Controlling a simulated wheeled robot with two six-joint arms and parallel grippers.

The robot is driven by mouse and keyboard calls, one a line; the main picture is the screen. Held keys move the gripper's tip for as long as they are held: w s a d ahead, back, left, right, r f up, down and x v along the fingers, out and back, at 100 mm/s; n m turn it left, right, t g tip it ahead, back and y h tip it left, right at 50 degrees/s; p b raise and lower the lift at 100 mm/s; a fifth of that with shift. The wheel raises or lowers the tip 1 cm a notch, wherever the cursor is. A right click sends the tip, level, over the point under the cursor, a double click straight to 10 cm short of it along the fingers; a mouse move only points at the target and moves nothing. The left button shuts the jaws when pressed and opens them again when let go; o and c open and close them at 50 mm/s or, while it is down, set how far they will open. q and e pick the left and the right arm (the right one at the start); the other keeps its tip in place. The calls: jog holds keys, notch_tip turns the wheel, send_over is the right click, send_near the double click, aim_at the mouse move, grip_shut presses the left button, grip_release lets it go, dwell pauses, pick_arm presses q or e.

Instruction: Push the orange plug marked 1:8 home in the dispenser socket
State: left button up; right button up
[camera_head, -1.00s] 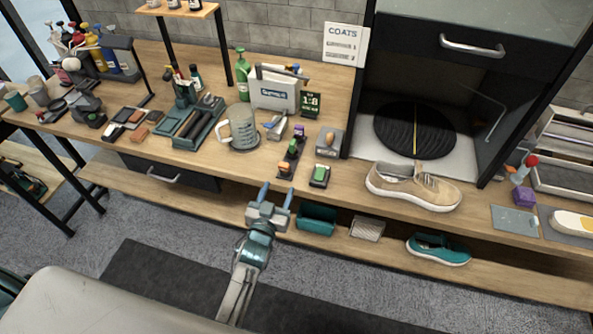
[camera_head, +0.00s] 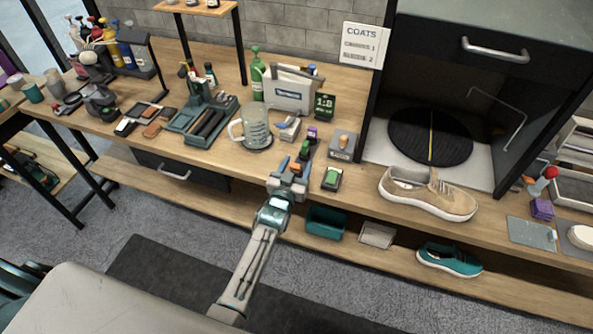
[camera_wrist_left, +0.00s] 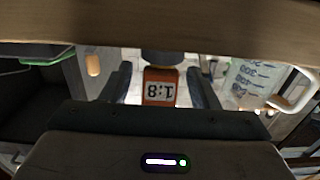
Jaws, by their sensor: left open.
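The orange plug marked 1:8 (camera_wrist_left: 160,92) shows in the left wrist view with its label upside down. It stands between the two dark fingers of my left gripper (camera_wrist_left: 162,84), with a gap on each side. In the head view my left gripper (camera_head: 293,166) is open at the table's front edge, at the near end of the dark dispenser block. It mostly hides the orange plug there. A green plug (camera_head: 305,147) and a purple one (camera_head: 312,132) stand behind it. How deep the orange plug sits in its socket cannot be told. My right gripper is not in view.
A clear measuring jug (camera_head: 255,127) stands left of the dispenser. A block with a green top (camera_head: 332,178) and a grey box (camera_head: 342,145) are close on the right. A tan sneaker (camera_head: 430,193) lies farther right.

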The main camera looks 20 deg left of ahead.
pick_arm(q)
jog(key=shift+s+r, duration=0.1)
jog(key=c, duration=1.1)
jog(key=shift+o, duration=0.2)
jog(key=shift+r, duration=0.1)
